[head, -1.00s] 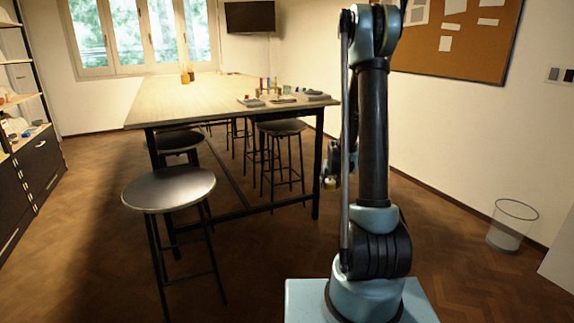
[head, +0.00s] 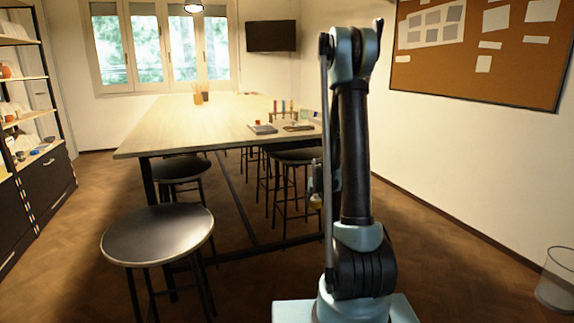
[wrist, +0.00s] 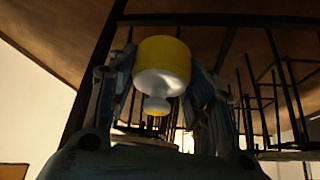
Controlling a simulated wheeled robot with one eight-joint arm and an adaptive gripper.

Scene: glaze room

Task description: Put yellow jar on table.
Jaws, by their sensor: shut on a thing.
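The yellow jar (wrist: 163,62), with a white part and a small yellow end, is held between the fingers of my gripper (wrist: 158,85) in the wrist view. In the head view a small yellow bit of the jar (head: 316,202) shows low beside my arm, and my gripper (head: 317,184) is mostly hidden behind the arm. The gripper is shut on the jar. The long wooden table (head: 190,130) stands ahead and to the left, its top higher in the picture than the jar.
A round stool (head: 158,234) stands at the table's near end, with more stools under its right side. Trays, a rack of coloured tubes (head: 285,110) and an orange container (head: 198,98) stand on the table. A wire basket (head: 558,278) is at right. The near tabletop is clear.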

